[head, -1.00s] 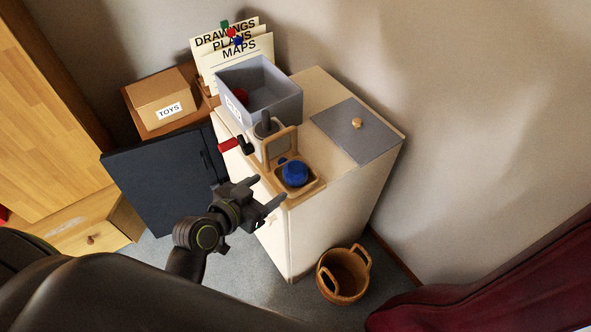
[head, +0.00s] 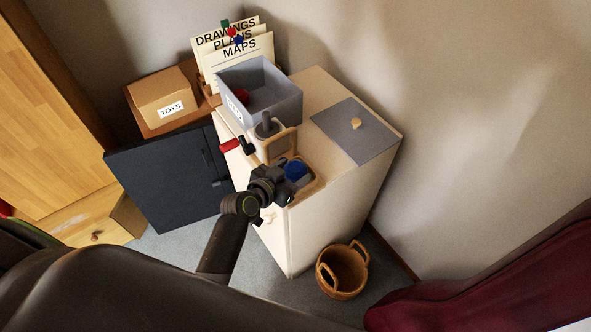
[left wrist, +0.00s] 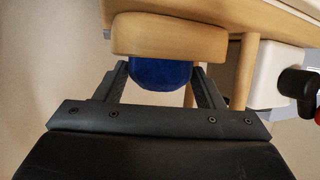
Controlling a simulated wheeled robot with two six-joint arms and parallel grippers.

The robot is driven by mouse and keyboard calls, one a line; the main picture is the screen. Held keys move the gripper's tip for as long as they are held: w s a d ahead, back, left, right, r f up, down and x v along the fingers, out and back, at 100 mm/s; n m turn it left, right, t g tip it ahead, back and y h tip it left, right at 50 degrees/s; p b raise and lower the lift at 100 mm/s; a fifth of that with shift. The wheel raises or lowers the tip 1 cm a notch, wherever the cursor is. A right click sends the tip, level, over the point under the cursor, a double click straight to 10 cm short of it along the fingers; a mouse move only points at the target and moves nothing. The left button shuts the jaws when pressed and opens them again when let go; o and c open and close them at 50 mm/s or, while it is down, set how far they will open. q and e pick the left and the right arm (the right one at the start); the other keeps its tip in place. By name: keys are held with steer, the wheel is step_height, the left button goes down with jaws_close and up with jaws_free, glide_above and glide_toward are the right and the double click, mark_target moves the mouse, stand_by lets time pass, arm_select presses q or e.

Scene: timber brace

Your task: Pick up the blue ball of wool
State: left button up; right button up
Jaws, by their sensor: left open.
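The blue ball of wool (head: 295,170) sits in a small wooden tray (head: 313,187) at the front edge of the cream cabinet top. My left gripper (head: 284,176) is right at the tray, and its head hides part of the ball. In the left wrist view the blue ball (left wrist: 160,74) shows between the two open fingers (left wrist: 160,85), with a wooden edge (left wrist: 168,35) covering part of it. I cannot tell whether the fingers touch the ball. My right gripper is not in view.
A wooden frame (head: 281,143) and a red-handled tool (head: 229,145) are close beside the tray. A grey bin (head: 285,107) with something red inside stands behind. A grey panel with a knob (head: 355,124) lies on the right of the top. A wicker basket (head: 342,285) stands on the floor.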

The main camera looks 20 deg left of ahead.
arm_select(q)
steer(key=shift+w+d+f, duration=0.15)
steer(key=shift+w, duration=0.25)
steer(key=shift+c, duration=0.4)
steer(key=c, duration=0.6)
steer(key=shift+o, duration=0.2)
